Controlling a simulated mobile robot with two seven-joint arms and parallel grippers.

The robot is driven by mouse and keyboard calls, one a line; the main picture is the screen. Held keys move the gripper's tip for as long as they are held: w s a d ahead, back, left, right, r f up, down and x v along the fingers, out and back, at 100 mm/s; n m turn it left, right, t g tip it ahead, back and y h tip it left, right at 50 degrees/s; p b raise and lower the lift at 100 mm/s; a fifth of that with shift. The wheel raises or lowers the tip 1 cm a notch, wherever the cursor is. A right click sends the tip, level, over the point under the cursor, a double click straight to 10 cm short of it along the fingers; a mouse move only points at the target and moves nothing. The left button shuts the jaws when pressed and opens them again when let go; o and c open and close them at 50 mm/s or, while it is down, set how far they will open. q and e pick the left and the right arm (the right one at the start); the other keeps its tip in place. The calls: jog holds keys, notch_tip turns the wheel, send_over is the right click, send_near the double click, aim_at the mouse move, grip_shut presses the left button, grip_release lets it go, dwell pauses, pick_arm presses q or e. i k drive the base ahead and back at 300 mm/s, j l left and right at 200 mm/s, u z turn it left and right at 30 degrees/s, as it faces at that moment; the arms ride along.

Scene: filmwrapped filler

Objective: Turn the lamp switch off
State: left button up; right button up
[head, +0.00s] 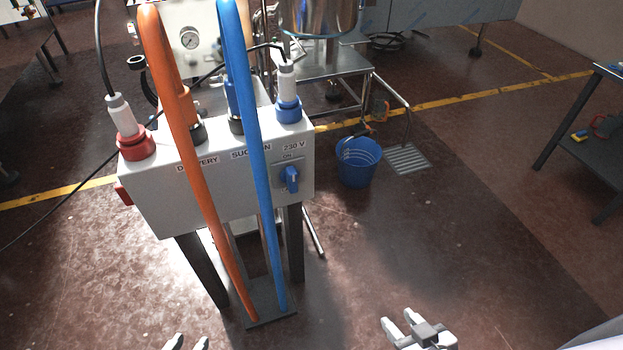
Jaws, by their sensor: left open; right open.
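A grey control box (225,190) on dark legs stands left of the middle. A blue rotary switch (291,179) sits on the right of its front face, its handle roughly upright, under the labels "230 V" and "ON". No lamp or lamp label can be made out. A red part (123,194) shows at the box's left side; I cannot tell what it is. My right gripper (401,319) is open and empty, below and right of the box. My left gripper (187,343) is open at the bottom edge, mostly cut off. Both are apart from the box.
An orange hose (190,160) and a blue hose (258,170) run down in front of the box, the blue one just left of the switch. A blue bucket (357,162) stands right of the box. The floor at front right is clear.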

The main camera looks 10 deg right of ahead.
aim_at(289, 177)
jog(key=i+l, duration=0.1)
jog(key=l, duration=0.85)
jog(key=i+l, duration=0.15)
jog(key=l, duration=0.3)
jog(key=i+l, duration=0.1)
jog(key=l, duration=0.35)
